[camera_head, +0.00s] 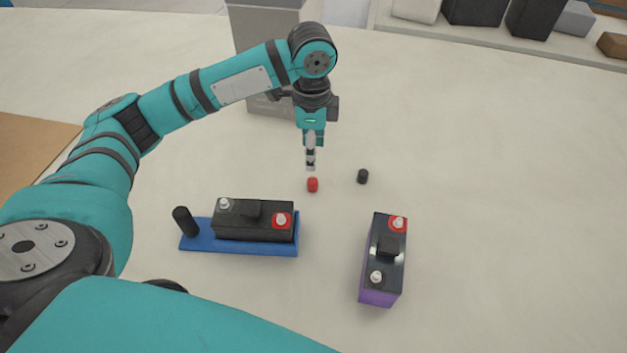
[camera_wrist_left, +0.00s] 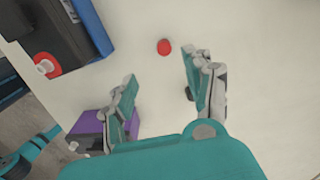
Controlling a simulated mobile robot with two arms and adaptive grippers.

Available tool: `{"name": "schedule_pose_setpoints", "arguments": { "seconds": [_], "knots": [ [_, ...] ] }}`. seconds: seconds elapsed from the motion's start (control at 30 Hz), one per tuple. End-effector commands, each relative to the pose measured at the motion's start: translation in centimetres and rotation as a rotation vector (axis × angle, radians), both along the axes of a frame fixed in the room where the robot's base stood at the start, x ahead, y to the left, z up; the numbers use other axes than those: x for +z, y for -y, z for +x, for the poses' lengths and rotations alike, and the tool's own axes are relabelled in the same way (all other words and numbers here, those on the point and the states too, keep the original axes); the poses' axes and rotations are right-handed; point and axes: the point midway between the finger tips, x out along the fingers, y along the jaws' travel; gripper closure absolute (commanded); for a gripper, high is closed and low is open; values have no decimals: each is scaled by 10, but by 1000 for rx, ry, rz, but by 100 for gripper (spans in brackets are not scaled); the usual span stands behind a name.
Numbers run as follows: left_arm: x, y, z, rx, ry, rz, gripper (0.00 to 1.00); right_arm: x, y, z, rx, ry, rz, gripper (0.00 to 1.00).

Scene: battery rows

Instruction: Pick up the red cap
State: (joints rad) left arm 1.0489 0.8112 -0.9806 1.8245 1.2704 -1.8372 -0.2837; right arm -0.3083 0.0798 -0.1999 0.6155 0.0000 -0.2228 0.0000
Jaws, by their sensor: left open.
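The small red cap (camera_head: 312,185) stands on the pale table, just beyond the battery on the blue tray. My left gripper (camera_head: 310,165) points down over the table right by the cap, its fingertips a little above it in the picture. In the left wrist view the red cap (camera_wrist_left: 164,47) lies ahead of the two spread fingers (camera_wrist_left: 160,92), apart from both. My left gripper is open and empty. My right gripper is not in view.
A black cap (camera_head: 362,176) stands right of the red cap. A black battery (camera_head: 254,220) sits on a blue tray (camera_head: 215,249) with an upright black handle. A black and purple battery (camera_head: 383,262) stands to the right. A grey box (camera_head: 262,40) is behind my arm.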

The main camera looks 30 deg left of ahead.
Motion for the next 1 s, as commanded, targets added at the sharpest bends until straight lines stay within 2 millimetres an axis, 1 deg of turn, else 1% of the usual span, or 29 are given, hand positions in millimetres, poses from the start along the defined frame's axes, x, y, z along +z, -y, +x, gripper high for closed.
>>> {"name": "schedule_pose_setpoints", "arguments": {
  "seconds": [0.03,0.1,0.2,0.3,0.47,0.53,0.7,0.8,0.9,1.0],
  "knots": [
    [-13,-1,-1,1,-3,3,47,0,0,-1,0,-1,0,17],
    [-27,-1,-1,1,-4,1,47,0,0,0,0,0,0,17],
    [-46,-1,0,2,-3,1,47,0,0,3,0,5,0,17],
    [-57,-1,1,1,0,1,47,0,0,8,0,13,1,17],
    [-66,0,1,0,0,0,47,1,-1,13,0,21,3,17],
    [-73,-1,1,1,-1,1,47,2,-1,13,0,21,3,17],
    [-100,-4,3,1,-3,1,47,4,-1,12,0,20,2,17],
    [-111,-3,4,0,1,1,47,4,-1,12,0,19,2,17],
    [-116,-3,4,-1,2,1,47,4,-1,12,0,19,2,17],
    [-116,-3,4,-1,2,0,47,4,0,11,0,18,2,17]
  ]
}}
